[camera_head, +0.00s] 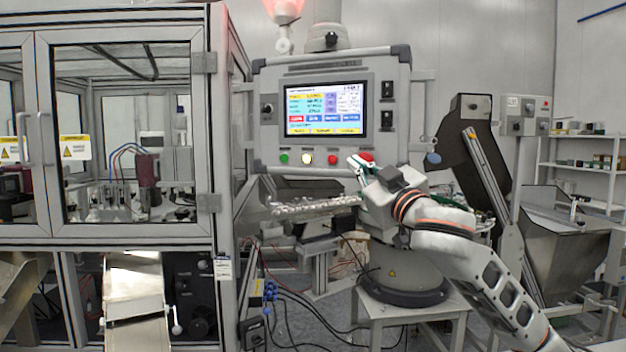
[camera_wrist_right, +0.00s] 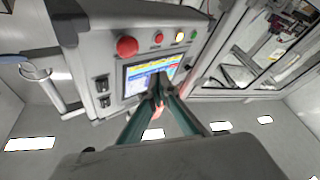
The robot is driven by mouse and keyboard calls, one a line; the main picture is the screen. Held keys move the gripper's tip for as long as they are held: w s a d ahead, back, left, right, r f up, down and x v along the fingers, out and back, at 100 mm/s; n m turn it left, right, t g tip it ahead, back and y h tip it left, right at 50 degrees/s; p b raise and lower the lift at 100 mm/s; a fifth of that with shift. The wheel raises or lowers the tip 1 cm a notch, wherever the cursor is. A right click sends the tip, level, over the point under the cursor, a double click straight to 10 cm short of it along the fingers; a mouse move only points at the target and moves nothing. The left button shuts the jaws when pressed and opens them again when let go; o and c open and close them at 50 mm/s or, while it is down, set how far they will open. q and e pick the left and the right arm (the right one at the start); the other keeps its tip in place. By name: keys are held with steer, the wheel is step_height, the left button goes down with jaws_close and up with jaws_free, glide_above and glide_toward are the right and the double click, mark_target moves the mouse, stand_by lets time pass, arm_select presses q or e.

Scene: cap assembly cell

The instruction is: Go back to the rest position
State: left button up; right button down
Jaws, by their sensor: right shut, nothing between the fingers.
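My right gripper (camera_head: 357,166) is in front of the lower right part of the control panel (camera_head: 263,100), close to the big red stop button (camera_head: 367,156). In the head view its fingertips partly overlap that button's edge; I cannot tell there whether they touch. In the right wrist view the gripper (camera_wrist_right: 157,97) has its green-sided fingers together and empty, pointing towards the lit screen (camera_wrist_right: 137,80). There the big red button (camera_wrist_right: 127,46) shows apart from the fingers. My left gripper is in neither view.
A glazed machine cabinet (camera_head: 223,120) stands at the left, with a metal chute (camera_head: 135,290) below. A metal rail (camera_head: 315,207) lies below the panel. A steel hopper (camera_head: 565,245) and shelves (camera_head: 580,170) stand at the right. A red lamp (camera_head: 285,10) is above the panel.

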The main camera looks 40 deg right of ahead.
steer(key=w+a+f+n+g+y, duration=0.1)
steer(key=w+a+f+g+y, duration=0.15)
steer(key=f, duration=1.25)
steer(key=w+a+f+g+y, duration=0.1)
steer(key=w+a+f, duration=0.3)
steer(key=f, duration=1.1)
steer(key=s+a+f+g+y, duration=0.1)
steer(key=s+a+f, duration=0.25)
steer(key=f, duration=0.65)
steer(key=s+a+f+g+y, duration=0.15)
steer(key=a+f, duration=0.25)
steer(key=f, duration=0.7)
steer(key=s+a+f+g, duration=0.1)
steer(key=s+a+f, duration=0.3)
steer(key=s+f, duration=0.3)
steer(key=s+a+f+g+y, duration=0.1)
steer(key=s+a+f, duration=0.4)
steer(key=s+f, duration=0.3)
steer(key=s+a+f+g, duration=0.2)
steer(key=s+a+f, duration=0.3)
steer(key=s+f, duration=0.2)
steer(key=shift+s+f+y, duration=0.2)
steer(key=shift+f+y, duration=0.1)
steer(key=shift+f, duration=0.05)
